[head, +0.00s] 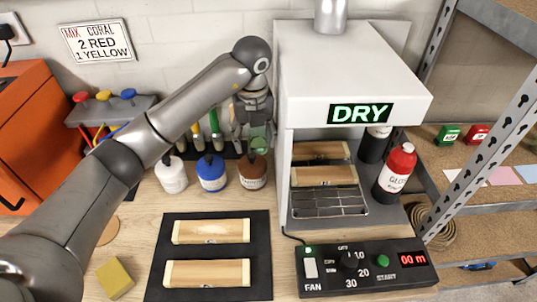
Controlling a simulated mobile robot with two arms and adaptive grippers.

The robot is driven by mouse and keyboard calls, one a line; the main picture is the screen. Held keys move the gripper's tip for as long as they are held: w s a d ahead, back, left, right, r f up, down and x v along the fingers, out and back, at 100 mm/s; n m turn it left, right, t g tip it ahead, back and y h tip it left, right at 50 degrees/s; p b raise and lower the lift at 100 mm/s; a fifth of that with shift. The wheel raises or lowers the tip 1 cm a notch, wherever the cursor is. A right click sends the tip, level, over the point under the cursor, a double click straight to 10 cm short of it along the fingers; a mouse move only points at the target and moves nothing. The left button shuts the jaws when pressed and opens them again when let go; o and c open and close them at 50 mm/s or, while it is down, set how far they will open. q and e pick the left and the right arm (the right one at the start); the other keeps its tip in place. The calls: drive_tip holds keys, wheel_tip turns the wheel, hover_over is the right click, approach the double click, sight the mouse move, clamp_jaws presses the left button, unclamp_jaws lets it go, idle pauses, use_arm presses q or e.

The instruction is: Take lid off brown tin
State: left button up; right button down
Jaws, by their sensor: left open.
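The brown tin (253,175) stands on the wooden bench at the right end of a row of tins. Its top is dark, and the gripper above partly covers my view of its lid. My left gripper (256,137) points down just above the brown tin, open, with its fingers over the tin's top. I cannot tell whether a fingertip touches the lid. My right gripper is not in view.
A blue tin (211,173) and a white tin (171,175) stand close on the left. The white drying cabinet (350,60) rises close on the right. Two wooden boards (208,272) lie on a dark mat (160,250) in front. Upright brushes (197,137) stand behind.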

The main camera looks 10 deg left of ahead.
sight(251, 156)
use_arm(q)
drive_tip(key=shift+s+a+f+p, duration=0.3)
drive_tip(key=shift+s+a+f, duration=0.15)
drive_tip(key=shift+s+f, duration=0.15)
drive_tip(key=shift+w+f+p, duration=0.2)
drive_tip(key=shift+f+p, duration=0.35)
drive_tip(key=shift+f, duration=0.25)
drive_tip(key=f, duration=0.1)
drive_tip(key=f+p, duration=0.1)
drive_tip(key=shift+w+d+f, duration=0.1)
drive_tip(key=shift+w+f, duration=0.2)
drive_tip(key=shift+w, duration=0.1)
drive_tip(key=shift+w+f, duration=0.1)
drive_tip(key=shift+f, duration=0.8)
drive_tip(key=c, duration=1.4)
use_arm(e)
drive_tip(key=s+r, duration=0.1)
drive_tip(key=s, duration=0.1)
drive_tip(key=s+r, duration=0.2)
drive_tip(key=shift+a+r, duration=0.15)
